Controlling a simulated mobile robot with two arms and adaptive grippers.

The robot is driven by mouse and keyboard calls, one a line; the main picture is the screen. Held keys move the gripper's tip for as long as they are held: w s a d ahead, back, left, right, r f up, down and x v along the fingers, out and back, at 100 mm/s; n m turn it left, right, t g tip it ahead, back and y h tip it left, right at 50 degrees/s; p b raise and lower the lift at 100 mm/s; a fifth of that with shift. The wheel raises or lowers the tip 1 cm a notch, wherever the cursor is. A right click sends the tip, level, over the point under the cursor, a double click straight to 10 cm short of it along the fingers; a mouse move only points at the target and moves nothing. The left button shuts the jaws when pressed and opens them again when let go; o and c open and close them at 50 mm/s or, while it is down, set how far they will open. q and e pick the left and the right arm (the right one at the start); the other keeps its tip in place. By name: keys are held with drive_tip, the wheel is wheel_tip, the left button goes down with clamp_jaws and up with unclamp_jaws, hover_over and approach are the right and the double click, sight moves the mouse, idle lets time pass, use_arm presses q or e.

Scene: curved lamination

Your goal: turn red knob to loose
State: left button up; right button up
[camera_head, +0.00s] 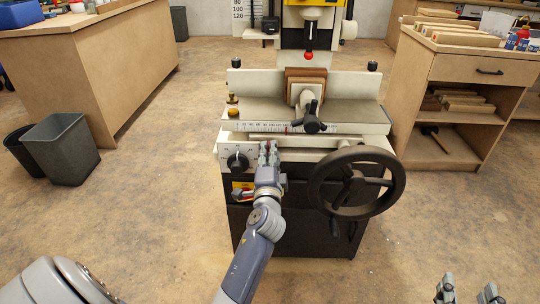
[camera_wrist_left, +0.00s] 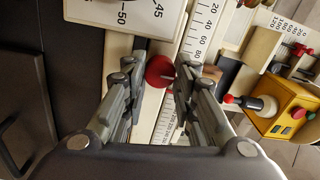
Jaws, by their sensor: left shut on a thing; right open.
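The red knob (camera_wrist_left: 160,71) is round, with a small pale mark at its edge. In the left wrist view it sits between the two fingertips of my left gripper (camera_wrist_left: 163,78), in front of a white scale strip. In the head view my left gripper (camera_head: 268,150) reaches the front of the machine (camera_head: 235,148), just right of a black dial knob (camera_head: 237,162). There its fingers hide most of the red knob. My left gripper is shut on the red knob. My right gripper (camera_head: 470,291) is open and empty at the bottom right of the head view, away from the machine.
A large black handwheel (camera_head: 356,182) juts out right of my left gripper. A black clamp handle (camera_head: 312,122) stands above it. Wooden cabinets (camera_head: 470,66) flank the machine, and a dark bin (camera_head: 60,148) stands on the left. The floor around the machine is clear.

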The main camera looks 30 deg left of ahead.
use_arm(q)
drive_tip(key=o, duration=1.1)
